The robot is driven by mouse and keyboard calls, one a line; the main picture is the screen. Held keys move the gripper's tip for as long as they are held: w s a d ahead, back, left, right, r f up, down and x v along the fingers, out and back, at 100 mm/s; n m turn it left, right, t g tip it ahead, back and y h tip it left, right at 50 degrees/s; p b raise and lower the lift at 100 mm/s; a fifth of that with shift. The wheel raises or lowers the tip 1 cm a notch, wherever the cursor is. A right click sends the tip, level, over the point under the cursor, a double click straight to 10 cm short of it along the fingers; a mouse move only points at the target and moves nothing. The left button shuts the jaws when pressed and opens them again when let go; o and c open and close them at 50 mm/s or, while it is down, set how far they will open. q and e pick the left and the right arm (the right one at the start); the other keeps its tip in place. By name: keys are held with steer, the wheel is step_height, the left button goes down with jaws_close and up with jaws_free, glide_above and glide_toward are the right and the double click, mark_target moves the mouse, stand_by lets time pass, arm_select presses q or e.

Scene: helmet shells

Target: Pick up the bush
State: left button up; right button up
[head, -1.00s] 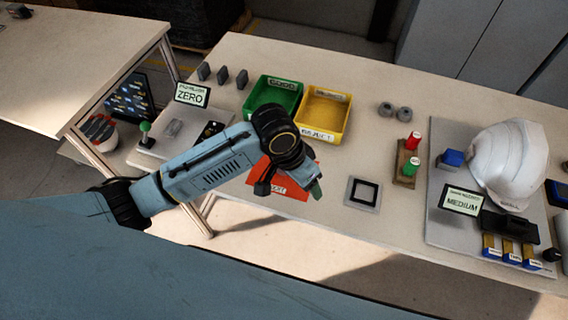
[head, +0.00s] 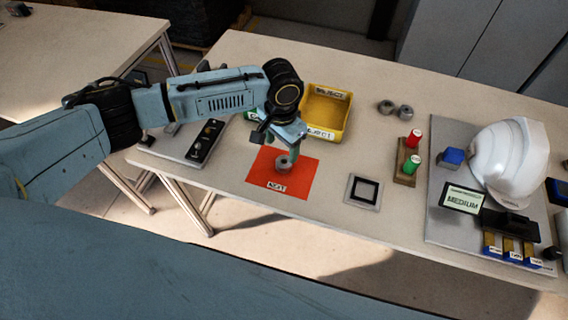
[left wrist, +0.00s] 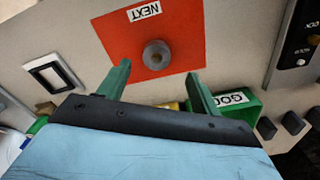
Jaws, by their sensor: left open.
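The bush, a short grey ring with a dark bore (head: 283,163), stands on the red mat labelled NEXT (head: 300,182). It also shows in the left wrist view (left wrist: 156,55), on the same red mat (left wrist: 118,38). My left gripper (head: 282,146) is over the mat, close to the bush, its green fingers pointing down. In the left wrist view its fingers (left wrist: 157,78) are spread apart with nothing between them, and the bush appears just beyond the tips. Whether the tips are level with it I cannot tell. My right gripper is not in view.
A yellow bin (head: 326,112) and a partly hidden green bin (left wrist: 240,103) stand behind the mat. Two grey rings (head: 395,110) lie further right. A white helmet (head: 508,160) stands at far right.

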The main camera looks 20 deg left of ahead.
mark_target(283, 159)
arm_select(q)
steer(key=shift+s+d+f+b, duration=0.1)
steer(key=shift+f+b, duration=0.1)
steer(key=shift+f, duration=1.35)
steer(key=shift+s+d+f+b, duration=0.1)
steer(key=shift+f+b, duration=0.05)
steer(key=shift+f, duration=1.35)
steer(key=shift+w, duration=0.1)
steer(key=c, duration=0.9)
